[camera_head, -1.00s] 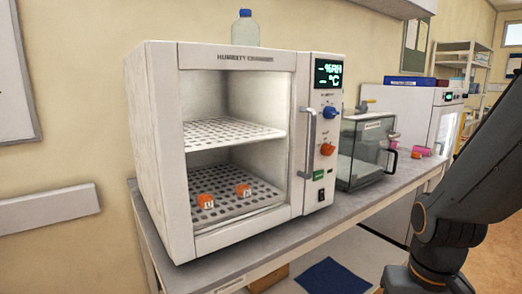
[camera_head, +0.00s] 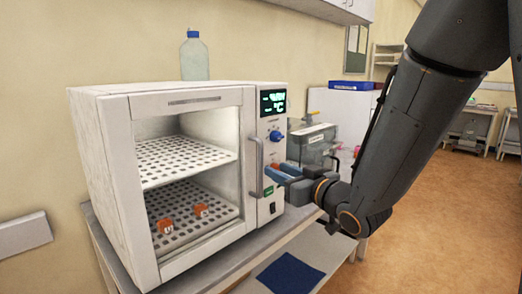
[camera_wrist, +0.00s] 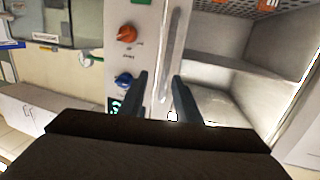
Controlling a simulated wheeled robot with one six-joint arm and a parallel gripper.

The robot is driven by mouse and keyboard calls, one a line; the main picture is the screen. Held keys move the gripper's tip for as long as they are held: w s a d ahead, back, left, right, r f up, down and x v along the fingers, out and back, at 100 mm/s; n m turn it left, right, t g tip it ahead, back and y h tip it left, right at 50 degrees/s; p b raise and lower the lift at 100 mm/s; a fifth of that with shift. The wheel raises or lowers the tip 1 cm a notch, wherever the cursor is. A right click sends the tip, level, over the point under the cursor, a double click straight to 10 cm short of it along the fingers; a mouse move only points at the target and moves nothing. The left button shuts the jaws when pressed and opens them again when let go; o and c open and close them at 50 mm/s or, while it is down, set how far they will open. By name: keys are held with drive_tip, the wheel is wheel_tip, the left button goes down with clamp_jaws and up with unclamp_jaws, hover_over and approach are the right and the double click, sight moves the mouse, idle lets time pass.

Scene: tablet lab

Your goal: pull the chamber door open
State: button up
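The white humidity chamber (camera_head: 100,150) stands on a bench. Its door (camera_head: 206,254) has a large clear window and looks closed. The vertical door handle (camera_head: 256,166) is on the door's right side, and it also shows in the wrist view (camera_wrist: 172,50). My gripper (camera_head: 271,174) is at the handle's right in the head view, at about its mid-height. In the wrist view my gripper (camera_wrist: 161,76) is open, its two fingers apart with the handle lined up between them. Whether the fingers touch the handle cannot be told.
The control panel has a blue knob (camera_head: 277,137) and an orange knob (camera_wrist: 127,33), close beside my fingers. Orange-capped vials (camera_head: 165,226) sit on the lower shelf. A bottle (camera_head: 194,57) stands on top. A glass box (camera_head: 312,145) stands right of the chamber. Open floor lies to the right.

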sight(262, 159)
drive_tip(key=shift+y, duration=0.4)
drive_tip(key=x, duration=0.2)
drive_tip(key=r+p+x, duration=0.1)
drive_tip(key=x, duration=0.2)
drive_tip(key=p+x, duration=0.1)
drive_tip(key=x, duration=0.2)
drive_tip(key=shift+s+a+r, duration=0.3)
drive_tip(key=shift+a, duration=0.05)
clamp_jaws()
